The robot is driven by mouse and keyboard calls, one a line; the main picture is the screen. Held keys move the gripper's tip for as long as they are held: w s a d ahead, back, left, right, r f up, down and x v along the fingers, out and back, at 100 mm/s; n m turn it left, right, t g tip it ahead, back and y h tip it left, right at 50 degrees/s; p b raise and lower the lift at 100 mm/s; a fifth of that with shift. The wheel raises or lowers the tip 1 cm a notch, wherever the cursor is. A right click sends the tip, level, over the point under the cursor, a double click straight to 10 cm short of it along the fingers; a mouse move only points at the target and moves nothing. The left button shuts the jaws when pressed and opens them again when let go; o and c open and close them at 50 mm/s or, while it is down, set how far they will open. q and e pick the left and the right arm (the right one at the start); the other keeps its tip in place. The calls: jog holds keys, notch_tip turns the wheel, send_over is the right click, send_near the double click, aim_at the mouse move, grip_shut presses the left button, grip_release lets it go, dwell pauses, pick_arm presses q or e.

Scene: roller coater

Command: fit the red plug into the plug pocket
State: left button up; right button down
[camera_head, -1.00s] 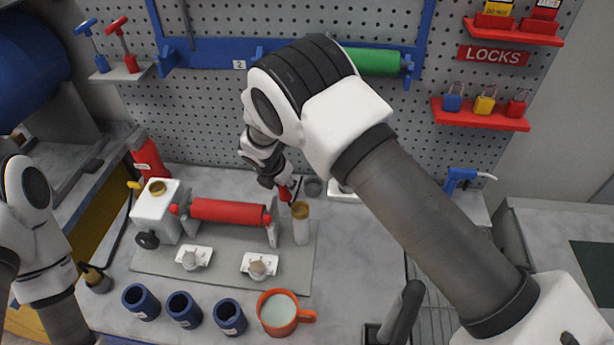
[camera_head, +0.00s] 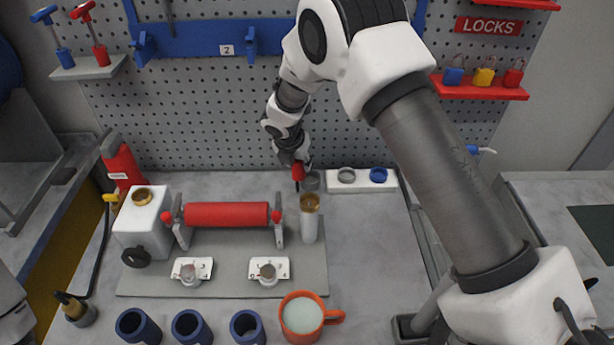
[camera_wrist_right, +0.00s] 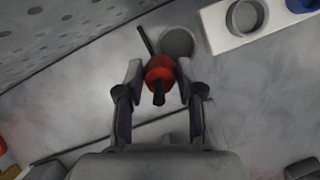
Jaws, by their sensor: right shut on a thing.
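The red plug (camera_head: 298,172) is in my right gripper (camera_head: 294,158), whose fingers are shut around it, with a thin black pin pointing down. In the right wrist view the red plug (camera_wrist_right: 159,70) sits between the two fingertips (camera_wrist_right: 160,78). A grey round cup (camera_head: 312,181) is just right of the plug; it also shows beyond the plug in the wrist view (camera_wrist_right: 178,43). The plug looks apart from this cup, though its height is unclear. I cannot tell for sure whether this cup is the plug pocket. My left gripper is out of view.
A white strip (camera_head: 360,187) with a grey ring and a blue ring lies to the right. A brass-topped post (camera_head: 310,222) and the red roller (camera_head: 228,214) stand in front. Blue cups and an orange mug (camera_head: 302,317) line the front. The pegboard rises behind.

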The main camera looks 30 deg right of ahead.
jog(key=d, duration=0.2)
jog(key=d+f+b, duration=0.1)
jog(key=d, duration=0.1)
jog(key=shift+s+d, duration=0.1)
jog(key=f+b, duration=0.2)
jog(key=b, duration=0.1)
jog(key=shift+a+f+b, duration=0.2)
jog(key=shift+f+b, duration=0.05)
jog(key=shift+b, duration=0.05)
jog(key=shift+a+f, duration=0.1)
jog(key=shift+a, duration=0.15)
jog(key=shift+w+d, duration=0.2)
jog(key=shift+s+f, duration=0.15)
jog(key=c, duration=1)
grip_release()
jog(key=shift+a, duration=0.1)
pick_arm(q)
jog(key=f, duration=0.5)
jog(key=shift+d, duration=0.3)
pick_arm(e)
jog(key=shift+o, duration=1.4)
jog(key=shift+f, duration=0.1)
